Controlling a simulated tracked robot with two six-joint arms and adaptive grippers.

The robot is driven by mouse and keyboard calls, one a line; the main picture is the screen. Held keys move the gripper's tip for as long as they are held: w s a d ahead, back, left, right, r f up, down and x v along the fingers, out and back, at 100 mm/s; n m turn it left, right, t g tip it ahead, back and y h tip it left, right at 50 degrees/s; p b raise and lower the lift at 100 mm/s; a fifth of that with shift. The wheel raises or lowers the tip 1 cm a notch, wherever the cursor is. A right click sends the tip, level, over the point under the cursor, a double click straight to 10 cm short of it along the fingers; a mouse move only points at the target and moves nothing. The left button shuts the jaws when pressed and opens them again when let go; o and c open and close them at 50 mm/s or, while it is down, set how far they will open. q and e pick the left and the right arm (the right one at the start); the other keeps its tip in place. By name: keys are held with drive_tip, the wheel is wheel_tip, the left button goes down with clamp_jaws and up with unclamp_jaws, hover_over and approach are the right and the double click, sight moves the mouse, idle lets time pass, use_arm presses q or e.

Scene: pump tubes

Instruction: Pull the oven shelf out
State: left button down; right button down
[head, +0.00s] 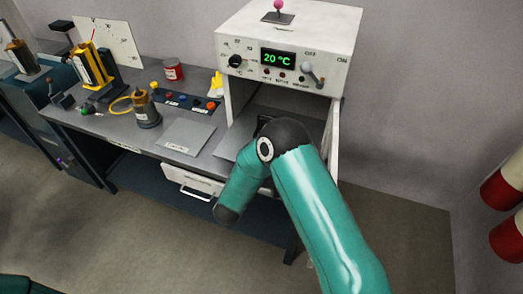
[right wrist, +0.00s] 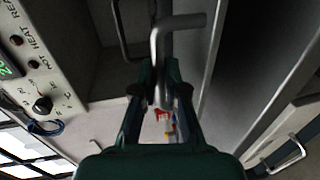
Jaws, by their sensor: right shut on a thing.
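The white oven (head: 290,30) stands open at the back right of the bench, its display reading 20 °C. A grey flat surface (head: 232,140) shows at its mouth, partly hidden by my right arm; I cannot tell if it is the shelf. In the head view my right gripper is hidden behind its own arm, in front of the opening. In the right wrist view my right gripper (right wrist: 160,92) is shut on a grey bent bar handle (right wrist: 160,55). I cannot tell for certain what this handle belongs to. My left gripper is out of view.
A white drawer (head: 192,182) with a bar handle sits below the bench. The floor in front is clear.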

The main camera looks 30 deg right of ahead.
drive_tip(key=shift+s+a+f, duration=0.2)
drive_tip(key=shift+s, duration=0.15)
drive_tip(key=c, duration=1.2)
unclamp_jaws()
drive_tip(key=shift+w, duration=0.1)
drive_tip(key=shift+r, duration=0.15)
drive_tip(key=v, duration=1.2)
drive_tip(key=shift+w, duration=0.1)
